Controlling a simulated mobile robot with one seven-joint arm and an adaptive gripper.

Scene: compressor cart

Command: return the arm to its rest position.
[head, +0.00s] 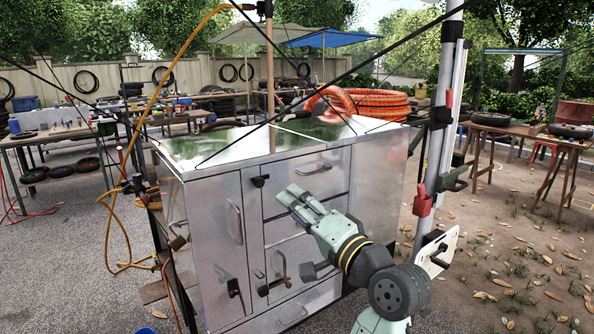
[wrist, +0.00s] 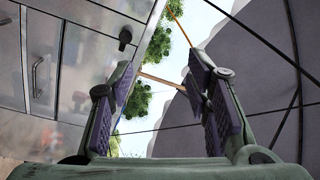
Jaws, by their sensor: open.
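My arm (head: 375,265) reaches up from the lower right in the head view. My gripper (head: 296,198) is in front of the metal cabinet, with its fingers pointing up and left. In the wrist view my gripper (wrist: 165,85) shows two fingers with dark ribbed pads set apart, and nothing is between them. The metal cabinet (head: 215,215) stands behind my gripper and has doors, drawers and handles. In the wrist view the cabinet front (wrist: 80,70) fills the left side. Whether any finger touches the cabinet is not clear.
A pale upright pole (head: 436,130) with red clamps stands to the right. An orange hose coil (head: 370,106) lies behind. Leaf-strewn ground (head: 510,260) at right is open.

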